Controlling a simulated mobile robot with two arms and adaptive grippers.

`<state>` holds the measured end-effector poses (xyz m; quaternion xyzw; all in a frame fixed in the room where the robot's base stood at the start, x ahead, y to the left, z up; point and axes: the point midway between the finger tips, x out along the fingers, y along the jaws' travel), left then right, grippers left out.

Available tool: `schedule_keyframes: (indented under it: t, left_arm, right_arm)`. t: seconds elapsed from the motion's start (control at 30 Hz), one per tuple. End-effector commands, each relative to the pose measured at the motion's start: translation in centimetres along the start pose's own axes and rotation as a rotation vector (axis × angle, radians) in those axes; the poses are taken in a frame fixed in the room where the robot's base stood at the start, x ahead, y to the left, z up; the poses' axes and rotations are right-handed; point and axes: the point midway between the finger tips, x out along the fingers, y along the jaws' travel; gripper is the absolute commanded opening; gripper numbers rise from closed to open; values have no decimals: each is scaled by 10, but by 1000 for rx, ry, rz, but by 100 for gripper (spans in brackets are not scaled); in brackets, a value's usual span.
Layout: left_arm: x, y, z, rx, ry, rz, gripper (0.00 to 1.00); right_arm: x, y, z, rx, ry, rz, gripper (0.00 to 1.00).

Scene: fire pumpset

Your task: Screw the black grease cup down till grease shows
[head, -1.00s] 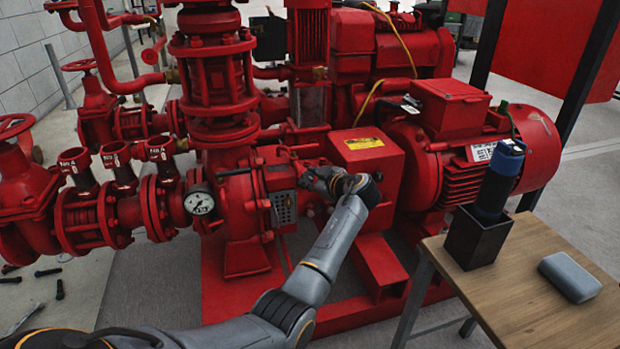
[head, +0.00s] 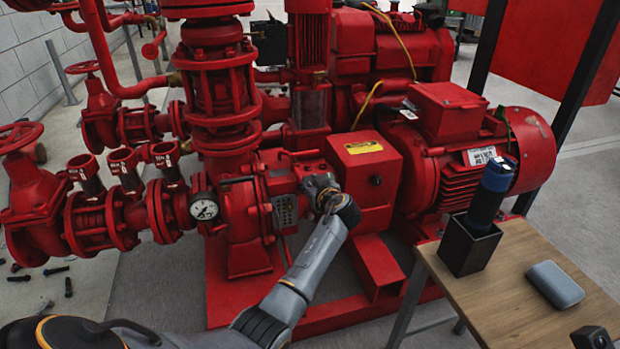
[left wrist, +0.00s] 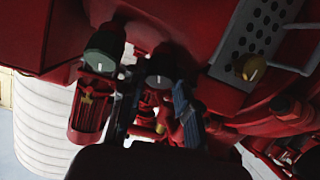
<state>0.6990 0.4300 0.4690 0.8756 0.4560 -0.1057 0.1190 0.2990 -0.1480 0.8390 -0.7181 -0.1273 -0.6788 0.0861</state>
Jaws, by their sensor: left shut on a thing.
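In the left wrist view a dark grey-black round cup (left wrist: 160,80) with a white mark on its top sits between my left fingers. My left gripper (left wrist: 156,90) is shut on it. A dark green cap (left wrist: 103,50) with a white mark is to its left, and a brass cap (left wrist: 250,67), also marked, to its right. In the head view my left gripper (head: 318,185) is at the red pump's housing, beside the perforated plate (head: 285,209); the wrist hides the cup there. I see no grease around the cup, but the area below it is dark and partly covered by the fingers.
A red box with a yellow label (head: 364,160) stands right beside my left wrist. A red motor (head: 465,150) is further right. A wooden table (head: 510,305) at right bears a black holder (head: 468,245) with a dark blue-topped cylinder (head: 490,190) and a grey case (head: 555,285).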

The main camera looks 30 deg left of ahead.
Motion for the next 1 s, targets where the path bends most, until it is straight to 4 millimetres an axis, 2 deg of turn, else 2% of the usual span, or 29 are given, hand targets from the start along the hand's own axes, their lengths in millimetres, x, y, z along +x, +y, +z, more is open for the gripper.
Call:
schedule_keyframes:
  t: [0.6,0.63,0.67,1.0]
  left_arm:
    - [0,0,0,46,0,25,0]
    - [0,0,0,46,0,25,37]
    - [0,0,0,46,0,25,40]
    - [-2,0,0,46,0,25,40]
  right_arm:
    - [-4,0,0,3,-18,8,40]
    - [-4,0,0,3,-18,8,40]
    - [-4,0,0,3,-18,8,40]
    - [-2,0,0,2,-16,6,40]
